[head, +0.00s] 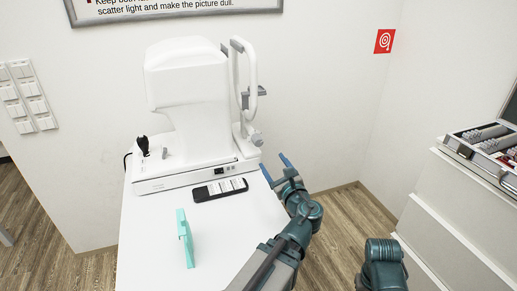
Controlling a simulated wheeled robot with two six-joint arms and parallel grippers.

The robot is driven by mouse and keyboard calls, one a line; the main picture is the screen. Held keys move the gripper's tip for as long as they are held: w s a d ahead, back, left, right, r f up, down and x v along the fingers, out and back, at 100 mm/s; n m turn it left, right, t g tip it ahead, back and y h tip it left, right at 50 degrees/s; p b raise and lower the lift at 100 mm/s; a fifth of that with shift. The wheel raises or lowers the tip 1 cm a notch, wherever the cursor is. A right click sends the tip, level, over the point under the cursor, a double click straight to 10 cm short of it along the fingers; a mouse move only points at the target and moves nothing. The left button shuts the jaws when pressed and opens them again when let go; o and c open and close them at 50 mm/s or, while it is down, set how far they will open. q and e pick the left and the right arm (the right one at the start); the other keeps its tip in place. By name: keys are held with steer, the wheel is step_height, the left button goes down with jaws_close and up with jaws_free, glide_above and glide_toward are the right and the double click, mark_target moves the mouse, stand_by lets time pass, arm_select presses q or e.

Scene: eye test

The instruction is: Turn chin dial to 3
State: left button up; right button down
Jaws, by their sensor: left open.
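A white eye-test machine (188,85) stands on the white table (145,235), with a white head-and-chin rest frame (251,65) on its right side. A small grey knob (257,139) sits low on that frame and looks like the chin dial; its number marks are too small to read. My left gripper (275,168) is open and empty, with blue fingertips apart. In the picture it is just below and right of the knob, not seen touching it. My right gripper is not in view; only part of my right arm shows at the bottom right.
A black-and-white strip (221,188) lies before the machine's base. A black joystick (143,145) is at the machine's left. A white cabinet (455,225) with an open lens case (485,140) stands at right.

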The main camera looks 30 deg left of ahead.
mark_target(259, 143)
arm_select(q)
steer(key=x, duration=1.3)
steer(key=shift+w+a, duration=0.2)
steer(key=shift+a, duration=0.05)
jaws_close()
